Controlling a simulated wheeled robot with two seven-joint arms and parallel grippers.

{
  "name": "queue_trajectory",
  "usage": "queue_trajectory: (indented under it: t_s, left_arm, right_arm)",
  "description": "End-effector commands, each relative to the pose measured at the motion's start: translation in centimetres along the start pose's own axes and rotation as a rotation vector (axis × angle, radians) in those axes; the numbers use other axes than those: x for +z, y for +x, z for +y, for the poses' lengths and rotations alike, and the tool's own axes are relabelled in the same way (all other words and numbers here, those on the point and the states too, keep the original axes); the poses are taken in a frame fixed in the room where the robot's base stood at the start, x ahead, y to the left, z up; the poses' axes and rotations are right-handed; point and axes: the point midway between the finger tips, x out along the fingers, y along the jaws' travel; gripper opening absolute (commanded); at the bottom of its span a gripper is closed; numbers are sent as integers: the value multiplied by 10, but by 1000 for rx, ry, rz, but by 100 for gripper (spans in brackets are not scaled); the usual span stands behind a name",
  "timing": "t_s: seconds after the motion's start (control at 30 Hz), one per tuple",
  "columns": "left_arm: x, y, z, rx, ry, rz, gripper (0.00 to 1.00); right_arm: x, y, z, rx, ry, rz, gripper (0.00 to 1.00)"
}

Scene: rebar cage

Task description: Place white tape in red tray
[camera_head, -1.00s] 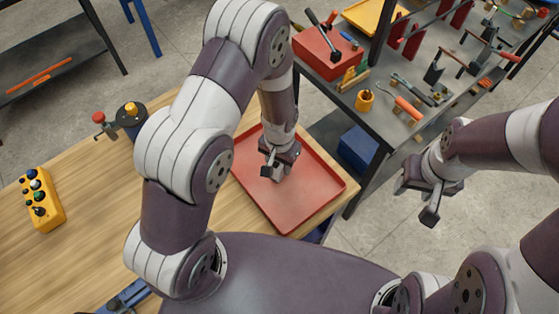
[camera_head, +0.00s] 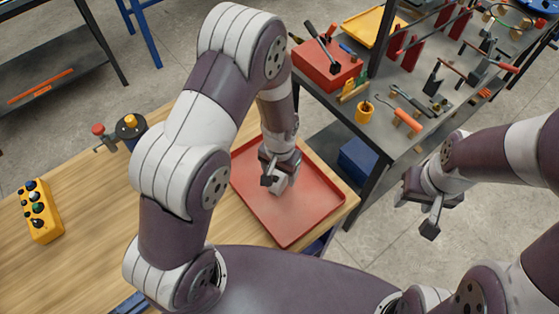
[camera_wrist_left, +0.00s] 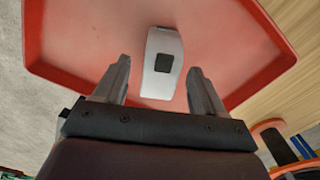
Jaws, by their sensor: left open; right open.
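The red tray (camera_head: 305,220) lies on the wooden table near its right edge. The white tape (camera_wrist_left: 162,62), a white piece with a black square on it, is inside the tray's outline in the left wrist view. My left gripper (camera_head: 275,181) is over the tray; in the left wrist view its two fingers (camera_wrist_left: 160,75) are apart on either side of the tape, with gaps showing. The tape shows only in part below the gripper in the head view. My right gripper (camera_head: 420,212) is open and empty over the floor at the right.
A yellow button box (camera_head: 40,211) and a dark cylinder with a yellow top (camera_head: 130,131) stand on the table's left side. A grey tool bench (camera_head: 425,125) with a red box (camera_head: 326,64) and several tools stands behind the tray. The table's middle is clear.

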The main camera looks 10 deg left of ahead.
Motion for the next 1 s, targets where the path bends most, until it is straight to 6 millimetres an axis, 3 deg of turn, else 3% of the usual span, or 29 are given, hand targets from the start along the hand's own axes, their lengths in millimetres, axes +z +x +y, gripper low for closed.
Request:
queue_trajectory:
  t_s: [0.3,0.43,0.53,0.6,0.7,0.77,1.0]
  left_arm:
    - [-1,-76,0,0,-1,4,70]
    - [0,-94,-1,0,-3,2,70]
    - [23,-116,-17,0,-65,31,70]
    - [53,-133,-33,-2,-139,66,70]
    - [88,-145,-46,-6,-220,105,70]
    - [99,-148,-48,-8,-244,115,70]
    - [103,-147,-49,-8,-249,116,70]
  right_arm:
    - [2,12,0,0,0,0,50]
    - [2,12,0,0,0,0,50]
    - [2,12,0,0,0,0,50]
    - [2,12,0,0,0,0,50]
    - [2,12,0,0,0,0,50]
    - [2,12,0,0,0,0,50]
    - [2,12,0,0,0,0,50]
